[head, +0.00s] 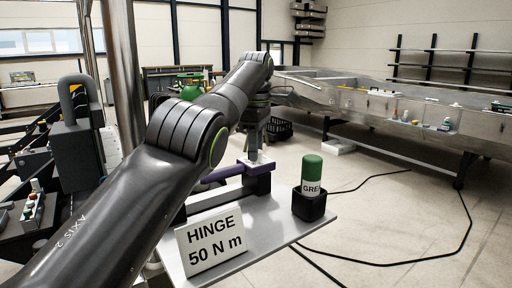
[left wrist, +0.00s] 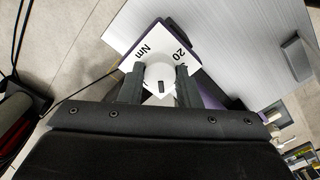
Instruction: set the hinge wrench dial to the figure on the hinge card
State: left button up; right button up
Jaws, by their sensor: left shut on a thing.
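The hinge card (head: 211,244) stands at the front of the small table and reads "HINGE 50 N m". The hinge wrench (head: 222,173) is a purple bar lying across a black rest behind the card. Its white dial plate (left wrist: 136,51) shows "20" and "Nm" in the left wrist view. My left gripper (head: 256,155) points down at the wrench from above. In the left wrist view its fingers (left wrist: 160,80) are shut on the round white dial knob (left wrist: 160,71), which carries a short dark mark. My right gripper is not in view.
A green-capped grease container (head: 313,175) stands in a black holder (head: 309,205) at the table's right. The table top (head: 262,222) is bare between card and holder. A long metal pontoon float (head: 370,105) stands behind. Black cables (head: 420,262) lie on the floor.

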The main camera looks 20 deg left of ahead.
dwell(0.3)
pick_arm(q)
jog(key=o, duration=1)
jog(key=shift+r, duration=0.1)
notch_tip(320, 180, up, 17)
jog(key=p, duration=1.7)
jog(key=shift+r, duration=0.1)
